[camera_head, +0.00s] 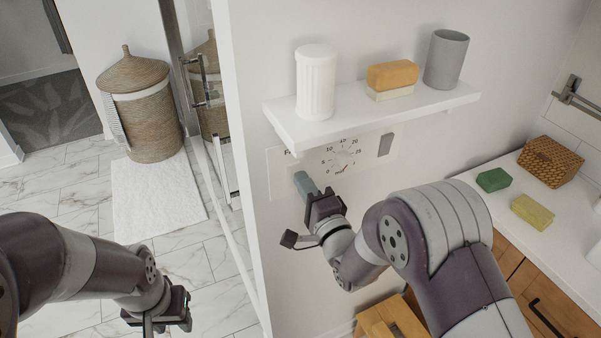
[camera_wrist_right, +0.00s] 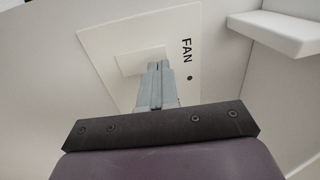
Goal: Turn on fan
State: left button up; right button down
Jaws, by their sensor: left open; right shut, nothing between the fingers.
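A white wall panel (camera_head: 275,180) is mounted under the shelf. The wrist view shows its left part, with the word FAN (camera_wrist_right: 187,50) and a pale square switch (camera_wrist_right: 128,64) beside it. My right gripper (camera_head: 301,179) is shut and empty, its fingertips pointing at the panel. In the right wrist view, the fingers (camera_wrist_right: 155,75) overlap the switch and hide part of it; I cannot tell whether they touch it. My left gripper (camera_head: 160,318) is open and low at the left, far from the panel.
The panel also carries a timer dial (camera_head: 343,155) and a grey switch (camera_head: 385,145). The shelf (camera_head: 435,101) above holds a white jar (camera_head: 316,85), soap (camera_head: 392,75) and a grey cup (camera_head: 446,60). A counter (camera_head: 570,215) stands right; a wooden stool (camera_head: 385,315) is below.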

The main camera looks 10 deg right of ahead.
jog(key=shift+x, duration=0.95)
pick_arm(q)
jog(key=shift+r, duration=0.3)
